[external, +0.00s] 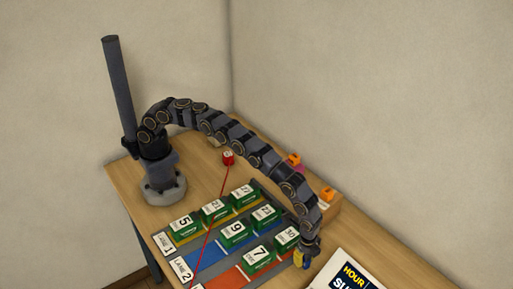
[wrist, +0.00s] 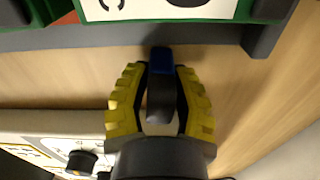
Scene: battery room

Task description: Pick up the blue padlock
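The blue padlock (wrist: 161,56) shows in the wrist view as a blue end on a dark, narrow shape between my fingertips. My gripper (wrist: 161,72) has yellow ribbed fingers with black inner pads. The fingertips lean in close against both sides of the padlock, shut on it with no clear gap. In the external view my gripper (external: 303,262) is low at the right end of the lane board, and a bit of blue shows beside its yellow finger. Most of the padlock is hidden by the gripper.
A lane board (external: 222,217) with several green numbered blocks lies just left of my gripper. A red tag (external: 228,158) trails a red cord. Orange items (external: 326,194) sit on a wooden box (external: 333,212) behind. A printed sign (external: 350,275) is at the front right.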

